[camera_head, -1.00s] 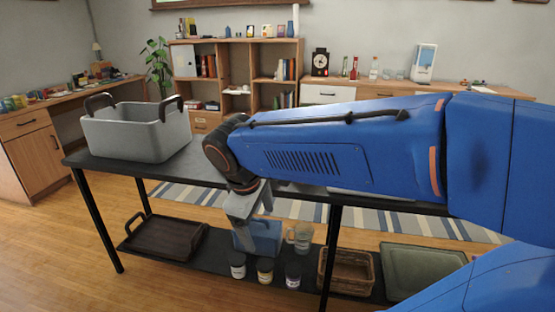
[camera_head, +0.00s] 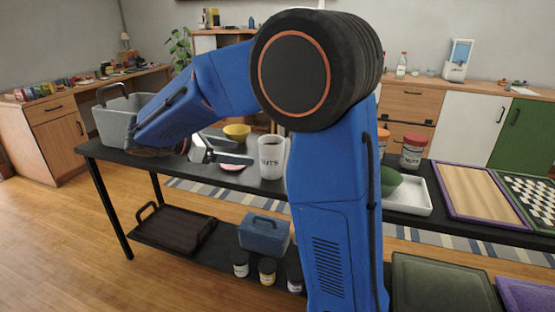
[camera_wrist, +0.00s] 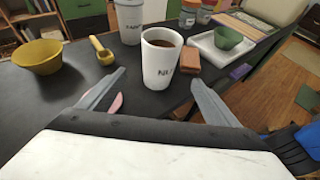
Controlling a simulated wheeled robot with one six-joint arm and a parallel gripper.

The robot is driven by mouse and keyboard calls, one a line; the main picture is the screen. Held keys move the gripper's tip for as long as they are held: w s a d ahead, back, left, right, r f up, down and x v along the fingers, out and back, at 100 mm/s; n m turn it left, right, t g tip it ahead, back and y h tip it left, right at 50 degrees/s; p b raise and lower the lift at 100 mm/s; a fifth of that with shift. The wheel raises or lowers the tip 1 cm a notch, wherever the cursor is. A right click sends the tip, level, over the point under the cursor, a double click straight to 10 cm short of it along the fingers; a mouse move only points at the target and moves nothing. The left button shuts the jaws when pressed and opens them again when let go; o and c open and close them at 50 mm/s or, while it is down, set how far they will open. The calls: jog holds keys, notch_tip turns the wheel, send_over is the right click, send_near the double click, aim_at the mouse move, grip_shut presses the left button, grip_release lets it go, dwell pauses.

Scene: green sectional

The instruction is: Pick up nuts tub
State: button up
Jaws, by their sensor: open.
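The nuts tub is a white, open-topped tub with dark lettering and brown contents. It stands upright on the dark tabletop, right of my gripper in the head view (camera_head: 271,157). In the wrist view the tub (camera_wrist: 161,62) is ahead, beyond and between my gripper's two fingers. My gripper (camera_wrist: 158,82) is open and empty, its fingers spread wide and apart from the tub. In the head view my gripper (camera_head: 224,158) is low over the table, its fingers pointing right toward the tub.
A yellow bowl (camera_wrist: 38,56), a yellow scoop (camera_wrist: 102,50), another white tub (camera_wrist: 130,20) and a brown block (camera_wrist: 190,60) stand near the tub. A pink item (camera_wrist: 116,103) lies by the left finger. A white tray (camera_wrist: 222,48) holds a green bowl (camera_wrist: 229,38).

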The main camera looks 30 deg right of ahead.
aim_at(260, 154)
jog(key=x, duration=1.2)
jog(key=shift+w+r, duration=0.2)
jog(key=shift+w, duration=0.1)
jog(key=shift+s+r+x, duration=0.15)
jog(key=shift+x, duration=1.2)
jog(key=shift+s+r+x, duration=0.1)
jog(key=shift+r+x, duration=0.05)
jog(key=shift+x, duration=1.15)
jog(key=shift+d, duration=0.1)
jog(key=c, duration=1.4)
jog(key=shift+r, duration=0.1)
